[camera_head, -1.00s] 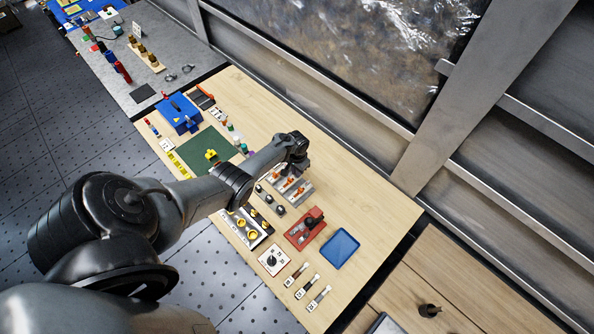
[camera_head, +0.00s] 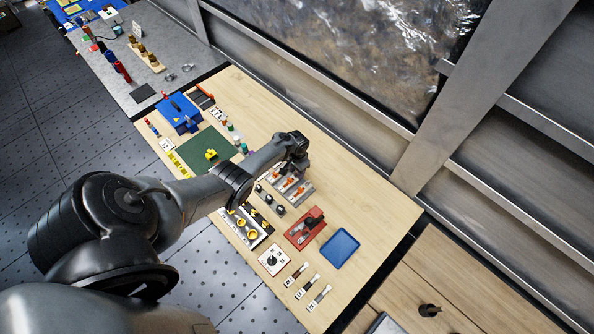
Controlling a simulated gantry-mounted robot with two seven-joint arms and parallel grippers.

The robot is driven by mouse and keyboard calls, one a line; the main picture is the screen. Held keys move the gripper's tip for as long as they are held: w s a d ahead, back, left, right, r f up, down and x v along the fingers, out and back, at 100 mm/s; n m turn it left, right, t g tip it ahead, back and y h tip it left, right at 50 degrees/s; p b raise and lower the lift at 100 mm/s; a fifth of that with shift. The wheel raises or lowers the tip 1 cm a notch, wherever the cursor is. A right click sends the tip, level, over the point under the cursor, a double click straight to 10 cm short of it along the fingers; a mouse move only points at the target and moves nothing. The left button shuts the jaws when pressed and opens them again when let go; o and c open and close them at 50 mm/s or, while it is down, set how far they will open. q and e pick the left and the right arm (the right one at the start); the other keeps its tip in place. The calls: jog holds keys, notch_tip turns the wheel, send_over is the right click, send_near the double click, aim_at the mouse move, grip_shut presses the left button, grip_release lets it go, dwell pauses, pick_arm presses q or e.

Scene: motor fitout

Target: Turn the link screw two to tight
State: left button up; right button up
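A grey plate (camera_head: 303,197) with several small orange parts lies on the wooden table. I cannot tell which of these parts is link screw two. My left arm comes in from the left, and my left gripper (camera_head: 291,168) is over the plate's upper part, pointing down. Its fingers are too small and too covered by the wrist to show whether they are open or shut, or whether they touch a part. My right gripper is not in view.
A red block (camera_head: 295,238) with dark parts and a blue tray (camera_head: 339,249) lie in front. A panel with yellow rings (camera_head: 252,234) and a dial plate (camera_head: 273,260) are near the table edge. A green mat (camera_head: 198,150) is farther back. The table's right side is clear.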

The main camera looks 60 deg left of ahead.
aim_at(296, 173)
pick_arm(q)
jog(key=shift+r, duration=0.35)
notch_tip(296, 173, up, 10)
jog(key=p, duration=0.3)
jog(key=shift+p, duration=0.35)
jog(key=shift+s, duration=0.1)
